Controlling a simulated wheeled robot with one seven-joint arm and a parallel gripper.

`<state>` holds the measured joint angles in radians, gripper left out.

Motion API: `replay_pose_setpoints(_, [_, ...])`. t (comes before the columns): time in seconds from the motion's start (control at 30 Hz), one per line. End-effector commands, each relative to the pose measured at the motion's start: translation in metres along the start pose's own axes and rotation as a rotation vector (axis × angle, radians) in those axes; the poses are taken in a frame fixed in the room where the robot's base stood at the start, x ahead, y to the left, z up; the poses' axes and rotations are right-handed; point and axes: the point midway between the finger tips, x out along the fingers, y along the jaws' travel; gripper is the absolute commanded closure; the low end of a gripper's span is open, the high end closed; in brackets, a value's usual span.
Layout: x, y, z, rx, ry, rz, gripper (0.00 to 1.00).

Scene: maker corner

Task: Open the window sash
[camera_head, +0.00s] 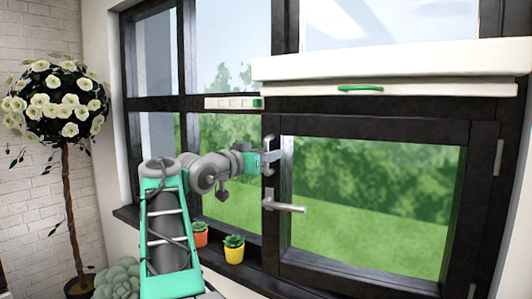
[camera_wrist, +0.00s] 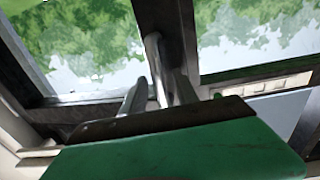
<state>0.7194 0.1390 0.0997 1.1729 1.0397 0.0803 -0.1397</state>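The window sash (camera_head: 375,128) is a dark-framed pane at the lower right of the window in the head view. Its grey lever handle (camera_head: 287,206) sits on the left stile and points right, roughly level. I cannot tell whether the sash stands slightly ajar. My gripper (camera_head: 272,156) is above the handle, at the left stile. In the wrist view its two grey fingers (camera_wrist: 147,62) are spread apart, close to the dark frame, with glass and greenery beyond. I see nothing held between them. Whether a fingertip touches the frame is unclear.
A white blind box (camera_head: 400,62) with a green pull (camera_head: 360,88) hangs above the sash. A white switch strip (camera_head: 232,103) is on the crossbar. Orange (camera_head: 200,235) and yellow (camera_head: 234,249) plant pots stand on the sill. A flowering tree (camera_head: 60,105) stands left.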

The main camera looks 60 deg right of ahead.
Motion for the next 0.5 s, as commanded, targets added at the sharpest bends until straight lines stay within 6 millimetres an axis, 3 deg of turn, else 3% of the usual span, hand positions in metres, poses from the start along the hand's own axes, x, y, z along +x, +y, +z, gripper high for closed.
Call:
replay_pose_setpoints(0.13, [-0.0004, -0.0002, 0.0006, 0.0, 0.0, -0.001, 0.65])
replay_pose_setpoints(0.5, [-0.0006, -0.0003, 0.0007, 0.0, -0.001, -0.001, 0.95])
